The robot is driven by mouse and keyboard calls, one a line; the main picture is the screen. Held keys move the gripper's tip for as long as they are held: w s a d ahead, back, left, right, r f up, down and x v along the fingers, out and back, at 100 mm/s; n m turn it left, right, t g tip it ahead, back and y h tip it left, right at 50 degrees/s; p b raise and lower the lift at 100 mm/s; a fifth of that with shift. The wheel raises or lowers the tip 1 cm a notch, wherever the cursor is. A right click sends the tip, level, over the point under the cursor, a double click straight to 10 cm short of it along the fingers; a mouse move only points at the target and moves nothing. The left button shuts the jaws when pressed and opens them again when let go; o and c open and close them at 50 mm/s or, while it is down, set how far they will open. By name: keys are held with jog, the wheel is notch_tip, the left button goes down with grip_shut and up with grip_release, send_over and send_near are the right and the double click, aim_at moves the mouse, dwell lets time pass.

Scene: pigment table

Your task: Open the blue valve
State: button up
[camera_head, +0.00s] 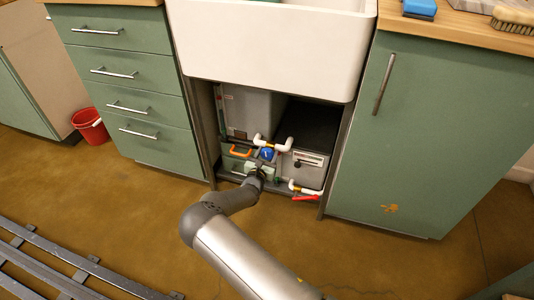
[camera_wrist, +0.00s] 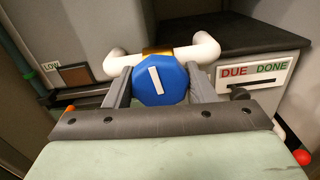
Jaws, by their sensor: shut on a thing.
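The blue valve (camera_wrist: 160,84) is a round, many-sided blue knob with a white bar on its face, the bar tilted slightly off upright. It sits on a brass fitting between white pipe elbows under the sink. In the head view the blue valve (camera_head: 266,154) is small and partly behind my arm. My gripper (camera_wrist: 161,88) has one finger on each side of the knob and is shut on it. In the head view my gripper (camera_head: 264,163) reaches into the open bay below the white sink (camera_head: 270,50).
An orange handle (camera_head: 240,153) and a red lever (camera_head: 305,198) flank the valve. Green cabinets stand either side.

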jog(key=n+p, duration=0.2)
jog(key=n, duration=0.1)
jog(key=shift+n, duration=0.3)
jog(key=n+p, duration=0.1)
jog(key=n, duration=0.3)
jog(key=shift+n, duration=0.3)
jog(key=n, duration=0.4)
jog(key=shift+f, duration=0.1)
jog(key=shift+d+n, duration=0.1)
jog(key=shift+n, duration=1.9)
jog(key=o, duration=1)
jog(key=shift+c, duration=0.2)
